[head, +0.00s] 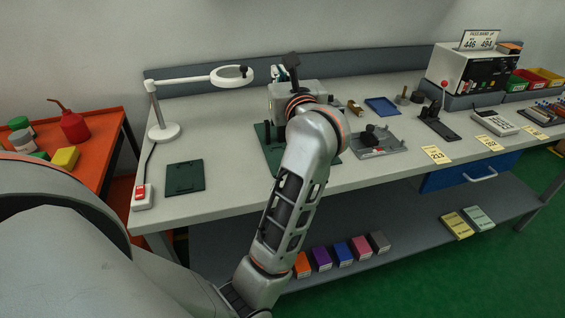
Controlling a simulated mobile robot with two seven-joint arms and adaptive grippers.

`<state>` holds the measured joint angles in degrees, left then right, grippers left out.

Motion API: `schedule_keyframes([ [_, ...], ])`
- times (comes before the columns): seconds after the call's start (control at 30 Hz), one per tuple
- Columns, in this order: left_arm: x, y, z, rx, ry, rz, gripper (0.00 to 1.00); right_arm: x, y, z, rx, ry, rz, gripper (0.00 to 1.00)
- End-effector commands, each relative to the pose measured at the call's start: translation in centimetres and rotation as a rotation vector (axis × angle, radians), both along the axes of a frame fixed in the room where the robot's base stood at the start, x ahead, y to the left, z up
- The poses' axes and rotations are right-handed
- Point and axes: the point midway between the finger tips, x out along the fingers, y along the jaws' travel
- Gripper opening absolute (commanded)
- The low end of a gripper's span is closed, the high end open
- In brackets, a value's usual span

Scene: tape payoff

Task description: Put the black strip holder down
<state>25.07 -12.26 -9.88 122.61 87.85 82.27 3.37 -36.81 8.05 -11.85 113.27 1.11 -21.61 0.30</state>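My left arm reaches over the middle of the bench, and its wrist hides most of my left gripper (292,76). Only dark parts show beyond the wrist, beside a grey boxy machine (310,88). I cannot tell whether the fingers are open or shut, or whether they hold anything. A black tilted piece shows above the wrist; I cannot tell whether it is the strip holder or part of the gripper. A black stand with a flat base and an upright part (438,127) rests on the bench at right. My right gripper is not in view.
A dark green plate (185,177) lies on the left of the bench (225,195); another (270,155) is partly behind my arm. A white lamp (165,130), a red switch box (142,195), a grey fixture (378,145) and a blue tray (382,106) stand around. Bare bench shows front left.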

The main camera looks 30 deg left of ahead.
Motion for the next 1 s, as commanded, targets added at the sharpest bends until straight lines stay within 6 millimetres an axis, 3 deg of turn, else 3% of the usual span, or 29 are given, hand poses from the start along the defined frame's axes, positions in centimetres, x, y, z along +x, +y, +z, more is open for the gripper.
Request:
schedule_keyframes([
  [0.17, 0.5, -0.1, -0.1, 0.002, 0.002, 0.025, 0.0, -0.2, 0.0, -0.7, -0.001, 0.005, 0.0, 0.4],
  [0.7, 0.4, -0.1, -12.0, 0.004, 0.004, 0.025, 0.0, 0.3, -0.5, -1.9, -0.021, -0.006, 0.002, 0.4],
  [1.0, 0.4, -0.1, -14.5, 0.004, 0.001, 0.024, 0.0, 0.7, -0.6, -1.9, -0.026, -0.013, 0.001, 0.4],
])
